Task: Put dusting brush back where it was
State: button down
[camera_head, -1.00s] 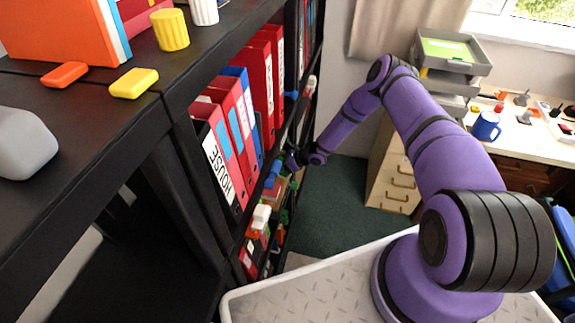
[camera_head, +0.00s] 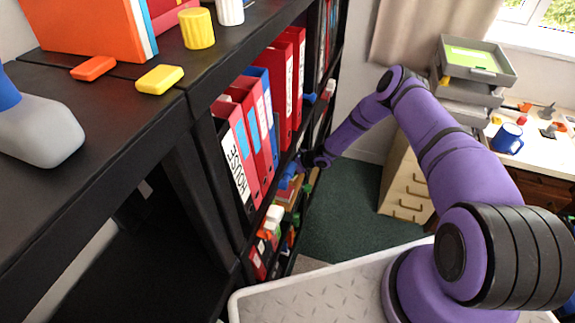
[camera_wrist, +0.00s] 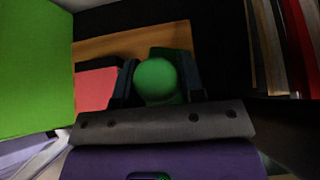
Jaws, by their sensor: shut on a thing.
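My gripper (camera_wrist: 158,84) is at the lower shelf, with its dark fingers closed on either side of a green round-ended thing (camera_wrist: 156,79) in the wrist view. This is probably the end of the dusting brush; its bristles and the rest of it are hidden. In the head view my gripper (camera_head: 306,162) is small and dark, just below and right of the red binders, and what it holds cannot be made out. A brown wooden-looking surface (camera_wrist: 120,45) and a red block (camera_wrist: 96,88) lie just beyond the fingers.
Red binders (camera_head: 238,150) fill the shelf above and left. Small items, including a white-topped one (camera_head: 274,214), crowd the lower shelf. In the wrist view a bright green panel (camera_wrist: 36,70) stands close at left and upright books (camera_wrist: 285,45) at right. Green floor (camera_head: 345,215) is clear.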

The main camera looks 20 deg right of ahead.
jog(key=shift+f, duration=0.55)
jog(key=shift+c, duration=0.4)
grip_release()
dwell(0.3)
jog(key=v, duration=1.4)
dwell(0.6)
dwell(0.5)
